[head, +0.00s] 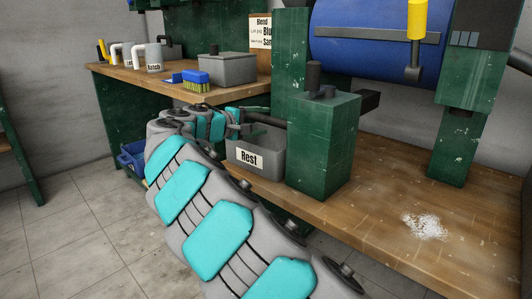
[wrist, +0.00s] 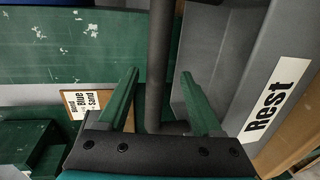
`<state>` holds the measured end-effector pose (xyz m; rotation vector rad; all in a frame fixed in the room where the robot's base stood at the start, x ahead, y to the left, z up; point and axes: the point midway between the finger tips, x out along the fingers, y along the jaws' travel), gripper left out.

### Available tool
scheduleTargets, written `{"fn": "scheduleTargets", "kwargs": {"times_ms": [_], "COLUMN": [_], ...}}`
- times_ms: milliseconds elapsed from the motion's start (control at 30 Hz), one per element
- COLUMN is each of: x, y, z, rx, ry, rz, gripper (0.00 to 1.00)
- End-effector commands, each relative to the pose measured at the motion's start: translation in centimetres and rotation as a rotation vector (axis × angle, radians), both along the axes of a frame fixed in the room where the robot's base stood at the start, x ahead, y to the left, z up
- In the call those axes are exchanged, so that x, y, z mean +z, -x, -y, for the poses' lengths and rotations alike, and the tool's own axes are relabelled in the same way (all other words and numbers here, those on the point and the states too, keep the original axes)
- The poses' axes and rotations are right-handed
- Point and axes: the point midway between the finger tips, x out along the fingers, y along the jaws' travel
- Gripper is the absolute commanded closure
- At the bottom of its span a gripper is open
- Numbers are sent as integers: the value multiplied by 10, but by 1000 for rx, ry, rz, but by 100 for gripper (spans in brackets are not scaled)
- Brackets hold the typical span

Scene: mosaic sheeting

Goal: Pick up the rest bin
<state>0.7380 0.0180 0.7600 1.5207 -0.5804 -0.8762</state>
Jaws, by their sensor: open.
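The rest bin is an open-topped grey box with a white "Rest" label. In the head view the bin (head: 277,158) stands on the wooden bench, left of a green machine block, and my arm partly covers its left side. In the wrist view the bin (wrist: 215,40) fills the right side, tilted in the picture. My gripper (head: 250,127) is at the bin's upper left in the head view. In the wrist view my gripper (wrist: 159,74) is open, with green fingers apart. The right finger overlaps the bin's wall; I cannot tell if they touch.
A dark rod (wrist: 157,60) appears between my fingers in the wrist view; contact is unclear. The green block (head: 322,145) stands close right of the bin. A blue drum (head: 375,30) is above. White powder (head: 425,227) lies on the clear bench at right.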

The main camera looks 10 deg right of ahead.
Motion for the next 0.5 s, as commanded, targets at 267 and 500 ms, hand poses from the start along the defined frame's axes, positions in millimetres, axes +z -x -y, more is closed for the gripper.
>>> {"fn": "scheduleTargets", "kwargs": {"times_ms": [267,500], "x": [-3,-6], "y": [-16,-29], "z": [27,42], "rx": [-2,3], "ry": [-1,0], "rz": [-1,0], "gripper": [33,33]}}
